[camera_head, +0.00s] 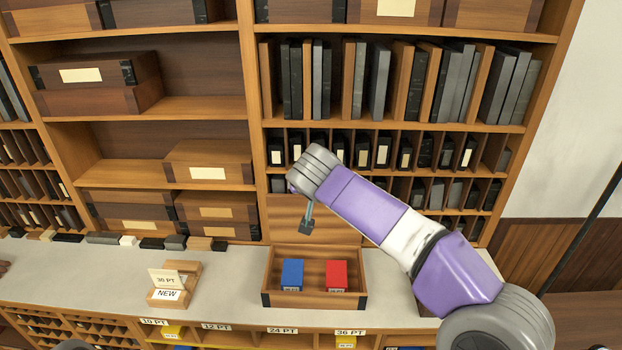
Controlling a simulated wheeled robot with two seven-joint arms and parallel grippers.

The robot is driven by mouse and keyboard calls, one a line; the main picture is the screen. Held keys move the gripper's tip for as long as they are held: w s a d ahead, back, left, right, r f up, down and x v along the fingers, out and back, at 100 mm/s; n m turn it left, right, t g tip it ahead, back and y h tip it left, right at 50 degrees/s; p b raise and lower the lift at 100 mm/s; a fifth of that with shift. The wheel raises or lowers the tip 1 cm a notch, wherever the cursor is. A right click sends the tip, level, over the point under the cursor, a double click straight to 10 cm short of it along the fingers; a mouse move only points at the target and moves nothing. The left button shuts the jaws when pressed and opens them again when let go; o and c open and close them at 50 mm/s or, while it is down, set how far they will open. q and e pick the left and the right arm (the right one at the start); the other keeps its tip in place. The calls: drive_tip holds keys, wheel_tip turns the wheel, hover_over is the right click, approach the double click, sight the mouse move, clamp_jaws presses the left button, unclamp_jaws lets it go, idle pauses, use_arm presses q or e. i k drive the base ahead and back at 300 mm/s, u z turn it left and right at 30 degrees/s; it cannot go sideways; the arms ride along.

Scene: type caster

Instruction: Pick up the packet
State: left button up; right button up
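A blue packet (292,274) and a red packet (336,275) stand side by side, a little apart, in an open wooden tray (315,300) on the counter. The task does not say which packet is meant. My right arm reaches in from the right, and its gripper (306,228) hangs above the back of the tray, above and behind the blue packet. It is apart from both packets. The gripper is small and seen edge-on, so its finger opening cannot be told. My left gripper is not in view.
A wooden holder (174,284) with cards reading "36 PT" and "NEW" stands left of the tray on the counter (225,280). Small blocks line the counter's back left. Shelves with boxes and dark slabs rise behind. Labelled compartments with yellow packets (172,332) lie below the counter's front edge.

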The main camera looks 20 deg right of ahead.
sight(336, 275)
drive_tip(key=k, duration=1)
